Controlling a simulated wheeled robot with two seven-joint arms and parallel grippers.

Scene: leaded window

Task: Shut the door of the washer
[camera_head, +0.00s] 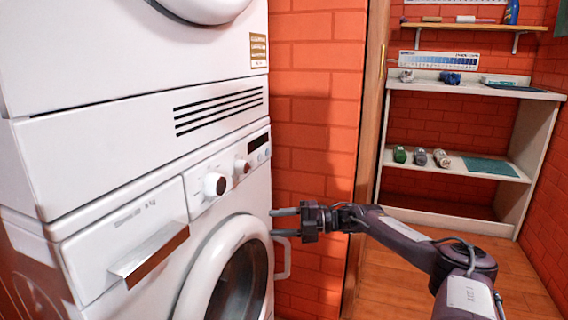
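The white washer (120,240) stands at the lower left, below another white machine. Its round door (205,272) has a white rim and dark glass, and its lower part is cut off by the picture's bottom edge. A pale handle (286,262) sticks out at the door's right side. The rim seems to stand out from the front, but I cannot tell how wide the gap is. My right gripper (273,222) points left, just above the handle and near the door's upper right rim. Its two fingers are apart with nothing visible between them. I cannot tell whether it touches the door. My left gripper is out of view.
The upper machine (80,60) sits above the washer. An orange brick wall (315,110) and a wooden door frame (370,120) are close behind my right gripper. A white shelf unit (525,150) with small items stands at the back right. Wooden floor (390,285) lies open at the right.

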